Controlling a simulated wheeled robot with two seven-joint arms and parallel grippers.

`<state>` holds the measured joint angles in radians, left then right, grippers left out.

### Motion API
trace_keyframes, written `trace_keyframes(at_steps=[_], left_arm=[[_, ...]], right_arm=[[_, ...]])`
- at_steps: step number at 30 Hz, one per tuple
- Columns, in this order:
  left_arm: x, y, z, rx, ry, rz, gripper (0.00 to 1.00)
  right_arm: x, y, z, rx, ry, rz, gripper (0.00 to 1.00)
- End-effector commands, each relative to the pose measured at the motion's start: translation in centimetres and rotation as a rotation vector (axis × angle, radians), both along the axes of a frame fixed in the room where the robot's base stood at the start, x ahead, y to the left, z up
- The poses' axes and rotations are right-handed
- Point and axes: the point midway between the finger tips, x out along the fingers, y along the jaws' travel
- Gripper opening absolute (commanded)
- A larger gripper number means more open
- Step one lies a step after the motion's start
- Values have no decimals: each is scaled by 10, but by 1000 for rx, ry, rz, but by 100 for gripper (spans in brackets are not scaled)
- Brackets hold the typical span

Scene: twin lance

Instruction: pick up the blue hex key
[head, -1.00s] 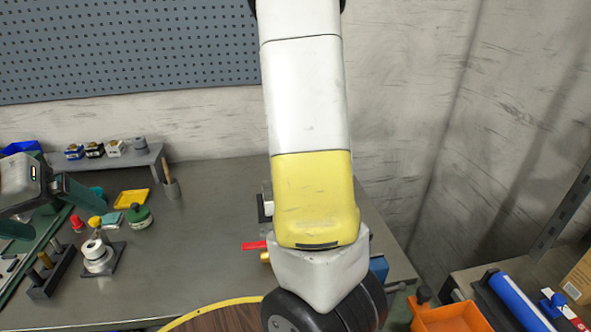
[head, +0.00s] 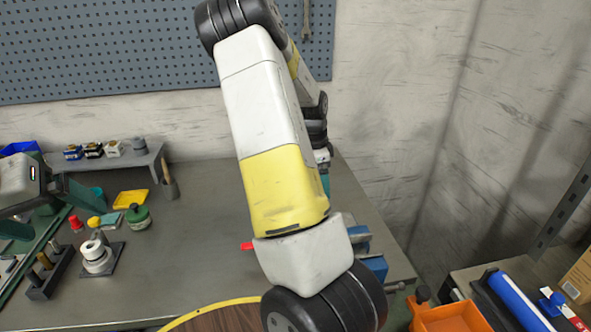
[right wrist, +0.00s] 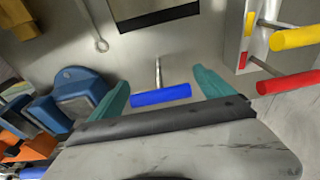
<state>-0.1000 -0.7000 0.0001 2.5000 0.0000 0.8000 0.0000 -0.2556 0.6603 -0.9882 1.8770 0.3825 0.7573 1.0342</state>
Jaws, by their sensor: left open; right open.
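The blue hex key shows in the right wrist view as a blue handle (right wrist: 160,95) with a thin metal shaft. Its handle lies across the space between the two teal fingertips of my right gripper (right wrist: 160,85). The fingers are apart, with a gap on each side of the handle; I cannot tell its exact depth. In the head view the key is hidden behind my right arm. My left gripper (head: 50,212) is open at the far left, over the bench and far from the key.
Red (right wrist: 288,82) and yellow (right wrist: 298,38) handles stick out from a pale rack right of the blue key. A blue vise (right wrist: 80,95) stands left of my right gripper. In the head view, an orange bin (head: 440,318) sits at lower right.

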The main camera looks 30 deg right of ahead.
Motion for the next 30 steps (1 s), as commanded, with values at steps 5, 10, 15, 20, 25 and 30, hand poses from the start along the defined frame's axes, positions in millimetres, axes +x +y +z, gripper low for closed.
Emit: trace_keyframes(at_steps=[5, 10, 15, 20, 25, 30], left_arm=[[0, 0, 0, 0, 0, 0, 92], [0, 0, 0, 0, 0, 0, 92], [0, 0, 0, 0, 0, 0, 92], [0, 0, 0, 0, 0, 0, 92], [0, 0, 0, 0, 0, 0, 92], [0, 0, 0, 0, 0, 0, 92]], right_arm=[[0, 0, -2, 1, -1, 0, 92], [0, 0, -2, 1, -1, 1, 72], [0, 0, -1, 1, -1, 1, 39], [0, 0, -1, 0, -2, 0, 27], [0, 0, 0, 0, -2, 1, 27], [1, 0, 10, 0, -4, 1, 27]])
